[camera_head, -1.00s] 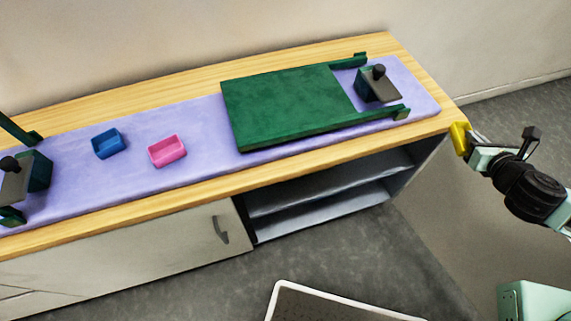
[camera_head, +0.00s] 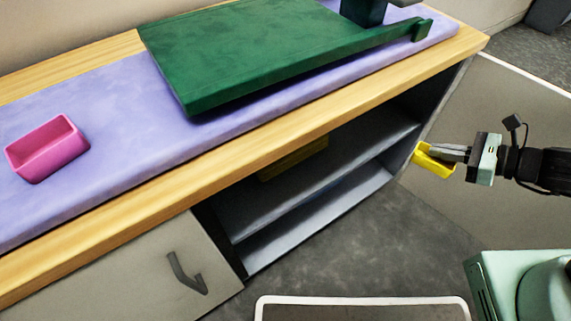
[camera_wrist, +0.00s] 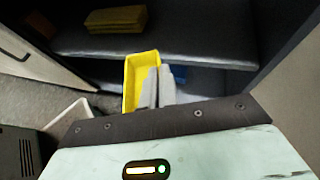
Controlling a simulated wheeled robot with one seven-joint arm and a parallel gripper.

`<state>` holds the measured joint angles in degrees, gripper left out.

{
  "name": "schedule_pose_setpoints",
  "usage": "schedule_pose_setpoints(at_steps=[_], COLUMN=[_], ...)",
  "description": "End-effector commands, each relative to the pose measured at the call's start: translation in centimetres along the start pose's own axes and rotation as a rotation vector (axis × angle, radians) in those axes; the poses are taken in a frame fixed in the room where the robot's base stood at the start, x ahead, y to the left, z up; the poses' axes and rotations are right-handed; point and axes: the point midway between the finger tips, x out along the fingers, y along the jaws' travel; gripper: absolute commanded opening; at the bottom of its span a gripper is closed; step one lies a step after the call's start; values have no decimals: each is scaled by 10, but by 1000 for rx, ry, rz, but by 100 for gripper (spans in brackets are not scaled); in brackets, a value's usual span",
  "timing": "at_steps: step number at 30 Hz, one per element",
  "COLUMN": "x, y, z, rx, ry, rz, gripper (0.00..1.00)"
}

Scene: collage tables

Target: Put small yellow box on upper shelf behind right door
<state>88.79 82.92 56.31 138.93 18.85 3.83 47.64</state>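The small yellow box (camera_head: 435,163) is an open-topped tray, held at the tip of my gripper (camera_head: 455,151) in front of the open cabinet's right end. In the wrist view the yellow box (camera_wrist: 130,75) is tilted, and the fingers of my gripper (camera_wrist: 156,88) are closed on its near right wall. The upper shelf (camera_head: 340,165) is dark grey and lies behind the open doorway. A wider yellow object (camera_head: 293,160) rests on its left part, and it also shows in the wrist view (camera_wrist: 116,19). I cannot tell whether the box touches the cabinet.
The lower shelf (camera_head: 320,215) lies below. A closed door with a handle (camera_head: 187,272) is left of the opening. A beige panel (camera_wrist: 288,90) stands right in the wrist view. A bit of blue (camera_wrist: 179,73) shows behind the fingers. The worktop carries a green board (camera_head: 245,45) and pink box (camera_head: 45,150).

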Motion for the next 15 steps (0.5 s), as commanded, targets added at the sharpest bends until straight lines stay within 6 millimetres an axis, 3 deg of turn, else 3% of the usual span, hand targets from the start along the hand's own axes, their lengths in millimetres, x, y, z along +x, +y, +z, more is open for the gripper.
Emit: schedule_pose_setpoints(at_steps=[1, 10, 15], x=[2, 0, 26], y=[2, 6, -3], z=[-10, -9, -1], rx=[-5, -15, -18], ry=[3, 1, -1], rz=[11, 33, 36], gripper=[0, 0, 0])
